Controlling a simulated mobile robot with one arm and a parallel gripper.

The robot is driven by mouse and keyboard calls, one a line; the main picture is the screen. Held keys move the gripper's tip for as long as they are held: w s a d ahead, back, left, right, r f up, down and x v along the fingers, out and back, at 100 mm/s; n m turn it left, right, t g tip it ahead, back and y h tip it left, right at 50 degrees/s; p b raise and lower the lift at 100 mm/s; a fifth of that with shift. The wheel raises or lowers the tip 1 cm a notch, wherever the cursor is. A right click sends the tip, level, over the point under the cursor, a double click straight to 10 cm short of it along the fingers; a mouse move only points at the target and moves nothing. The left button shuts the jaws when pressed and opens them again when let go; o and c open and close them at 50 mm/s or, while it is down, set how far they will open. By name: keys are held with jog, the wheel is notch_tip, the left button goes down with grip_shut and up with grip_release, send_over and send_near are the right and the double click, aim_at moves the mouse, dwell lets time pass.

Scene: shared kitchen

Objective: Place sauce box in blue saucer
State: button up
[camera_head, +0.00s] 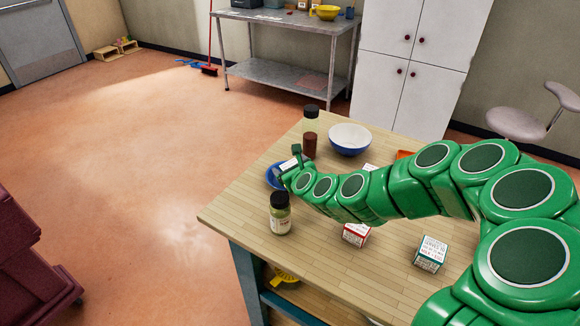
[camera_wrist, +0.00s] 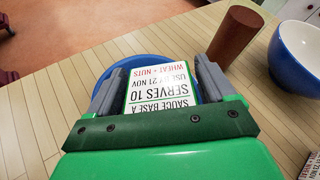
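The sauce box (camera_wrist: 160,88), white with green and red print reading "SAUCE BASE A", is between the two fingers of my gripper (camera_wrist: 158,82) in the wrist view. Thin gaps with blue behind show beside the box, so the fingers look open around it. The blue saucer (camera_wrist: 130,63) lies directly beneath; the box appears to be in it. In the head view the white box (camera_head: 289,164) is partly hidden by my gripper (camera_head: 292,160), over the blue saucer (camera_head: 272,177) at the table's left side. The box's underside is hidden.
On the wooden table (camera_head: 330,262) stand a dark-lidded jar of red-brown contents (camera_head: 310,135), a blue-and-white bowl (camera_head: 349,140), and another jar (camera_head: 280,215). A red-and-white box (camera_head: 355,234) and a green-and-white box (camera_head: 431,254) stand nearer the front. My arm covers the right side.

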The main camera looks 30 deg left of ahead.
jog(key=shift+o, duration=0.5)
jog(key=shift+v, duration=1.05)
jog(key=v, duration=0.3)
jog(key=shift+s, duration=0.4)
jog(key=shift+v, duration=1.1)
